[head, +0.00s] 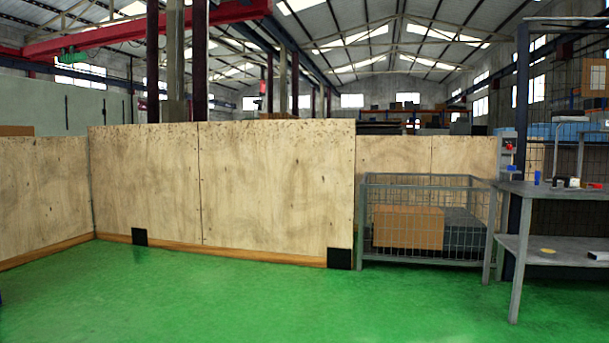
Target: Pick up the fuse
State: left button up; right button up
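I cannot make out a fuse for certain in the head view. Several small items stand on top of a grey metal table (540,190) at the right edge. Among them are a small blue item (537,178), a white and dark item (560,181) and a dark item (573,182). They are too small to tell whether one is the fuse. Neither of my grippers is in view.
A wire mesh crate (366,222) with a cardboard box (408,227) stands left of the table. Plywood panels (275,185) wall off the back and left. A lower shelf (560,252) holds small items. The green floor (230,300) ahead is clear.

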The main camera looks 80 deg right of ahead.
aim_at(573, 180)
jog(key=l+z, duration=0.1)
jog(key=z, duration=0.35)
jog(key=k+l+z, duration=0.1)
jog(key=z, duration=0.3)
jog(key=l+z, duration=0.1)
jog(key=z, duration=0.35)
jog(key=l+z, duration=0.15)
jog(key=z, duration=0.3)
jog(key=l+z, duration=0.15)
jog(key=z, duration=0.3)
jog(key=l+z, duration=0.15)
jog(key=z, duration=0.25)
jog(key=i+l+z, duration=0.1)
jog(key=l+z, duration=0.3)
jog(key=i+l+z, duration=0.2)
jog(key=z, duration=0.2)
jog(key=i+l+z, duration=0.2)
jog(key=z, duration=0.2)
jog(key=i+l+z, duration=0.25)
jog(key=z, duration=0.15)
jog(key=i+l+z, duration=0.25)
jog(key=i, duration=0.35)
jog(key=i+z, duration=0.3)
jog(key=i, duration=0.3)
